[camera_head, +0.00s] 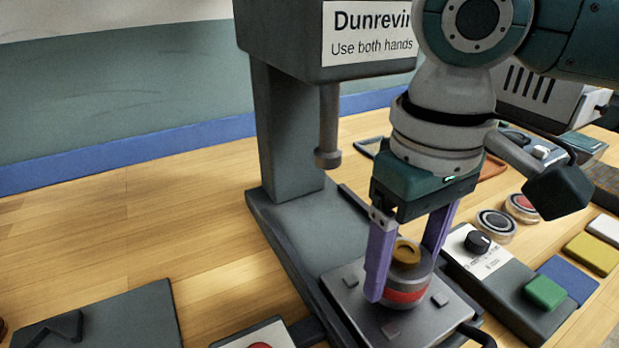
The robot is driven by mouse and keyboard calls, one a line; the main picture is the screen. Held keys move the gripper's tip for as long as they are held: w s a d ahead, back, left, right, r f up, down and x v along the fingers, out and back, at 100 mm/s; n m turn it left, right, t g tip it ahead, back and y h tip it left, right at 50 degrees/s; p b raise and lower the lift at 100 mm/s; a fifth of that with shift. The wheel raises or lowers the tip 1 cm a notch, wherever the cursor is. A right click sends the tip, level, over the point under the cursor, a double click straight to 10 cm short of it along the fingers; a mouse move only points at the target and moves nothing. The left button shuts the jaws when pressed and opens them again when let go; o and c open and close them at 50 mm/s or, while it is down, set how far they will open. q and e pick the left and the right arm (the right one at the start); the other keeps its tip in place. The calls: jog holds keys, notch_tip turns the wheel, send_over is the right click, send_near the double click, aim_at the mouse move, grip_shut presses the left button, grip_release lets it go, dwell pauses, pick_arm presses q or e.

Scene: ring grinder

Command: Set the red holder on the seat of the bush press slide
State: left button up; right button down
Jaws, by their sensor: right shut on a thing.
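The red holder (404,295) is a short round grey piece with a red band low on its side and a brass-coloured piece (406,252) on top. My right gripper (400,283) points down with its purple fingers on either side of the holder and is shut on it. The holder is upright over the middle of the grey slide plate (360,311) of the bush press (277,130), between small raised blocks. Its underside and the seat are hidden, so I cannot tell whether it touches the plate. My left gripper is not in view.
The press ram (328,125) hangs behind and left of the gripper. Right of the slide is a control box with a black knob (478,241) and green button (545,291). Two round tins (496,223) stand behind it. Bare table (130,230) lies left of the press.

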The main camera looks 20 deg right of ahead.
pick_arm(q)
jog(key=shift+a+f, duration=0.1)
pick_arm(e)
jog(key=shift+f, duration=0.3)
grip_release()
pick_arm(q)
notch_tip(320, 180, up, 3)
jog(key=p, duration=0.3)
pick_arm(e)
notch_tip(320, 180, up, 2)
jog(key=shift+r, duration=0.25)
notch_tip(320, 180, up, 6)
jog(key=p, duration=0.7)
jog(key=shift+f+p, duration=0.2)
jog(key=shift+p, duration=0.1)
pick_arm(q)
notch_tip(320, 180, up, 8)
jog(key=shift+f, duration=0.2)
pick_arm(e)
jog(key=shift+f, duration=0.1)
